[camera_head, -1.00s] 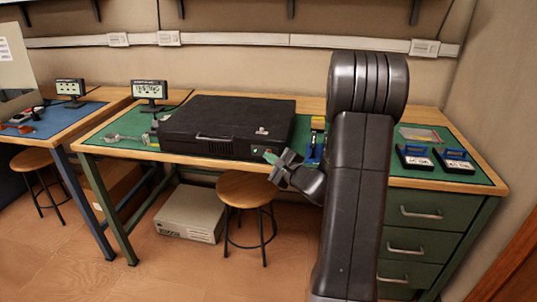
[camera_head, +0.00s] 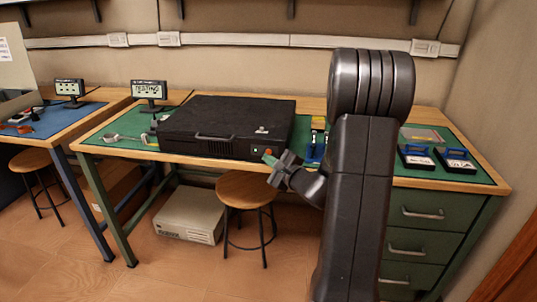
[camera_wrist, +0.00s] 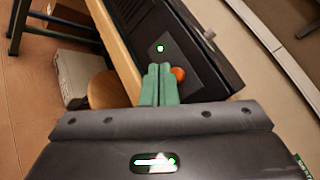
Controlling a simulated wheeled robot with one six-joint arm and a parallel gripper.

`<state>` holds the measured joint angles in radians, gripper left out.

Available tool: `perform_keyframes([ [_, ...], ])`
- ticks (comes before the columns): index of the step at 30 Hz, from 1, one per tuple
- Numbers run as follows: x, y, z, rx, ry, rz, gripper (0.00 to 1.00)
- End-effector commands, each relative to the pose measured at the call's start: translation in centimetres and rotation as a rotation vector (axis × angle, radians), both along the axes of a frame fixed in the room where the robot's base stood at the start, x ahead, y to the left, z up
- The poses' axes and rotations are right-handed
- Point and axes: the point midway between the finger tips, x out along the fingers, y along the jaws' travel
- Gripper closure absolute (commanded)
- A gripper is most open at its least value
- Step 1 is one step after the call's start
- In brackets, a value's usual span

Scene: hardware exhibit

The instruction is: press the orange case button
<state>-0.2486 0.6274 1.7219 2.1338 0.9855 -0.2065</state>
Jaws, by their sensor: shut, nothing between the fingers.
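A black case (camera_head: 228,124) lies flat on the green-topped workbench. The orange button (camera_wrist: 179,74) is a round knob on a grey panel on the case's front face, beside a small green light (camera_wrist: 160,48). The button shows faintly in the head view (camera_head: 267,151) near my gripper (camera_head: 270,162). In the wrist view my gripper's green fingers (camera_wrist: 160,70) are closed together and empty. Their tips point at the panel, just left of the button. I cannot tell whether they touch the panel.
A round wooden stool (camera_head: 245,189) and a beige computer box (camera_head: 189,217) stand below the bench front. A small monitor (camera_head: 149,91) stands behind the case's left side. Two black-and-blue trays (camera_head: 456,160) lie at the bench's right.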

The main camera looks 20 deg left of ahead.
Motion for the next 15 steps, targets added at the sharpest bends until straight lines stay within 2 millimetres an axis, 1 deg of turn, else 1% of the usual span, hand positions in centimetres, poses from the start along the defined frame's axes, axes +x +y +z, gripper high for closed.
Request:
perform_keyframes([
  [5, -0.6, -0.1, -0.1, 0.001, -0.002, 0.0, 1.0],
  [15, -3.9, -0.9, -0.2, 0.001, -0.002, 0.0, 1.0],
])
